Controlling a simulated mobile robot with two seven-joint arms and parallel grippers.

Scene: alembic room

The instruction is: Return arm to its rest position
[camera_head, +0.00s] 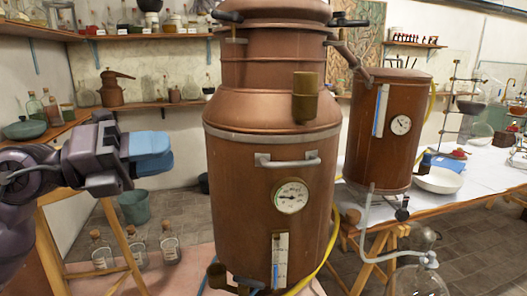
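My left arm comes in from the left, and its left gripper (152,155) with blue fingers points right. It is in front of the shelves, to the left of the large copper still (262,170), with a visible gap between the fingertips and the still. The blue fingers overlap from this side, so I cannot tell whether they are open or shut. No held object shows at the fingertips. My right arm and gripper are not in view.
The large still has a dial (291,197) and a handle. A smaller copper vessel (385,130) stands right of it, near a white bowl (438,180). Corked bottles (137,247) and a bucket (133,207) stand at lower left. Shelves line the back wall.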

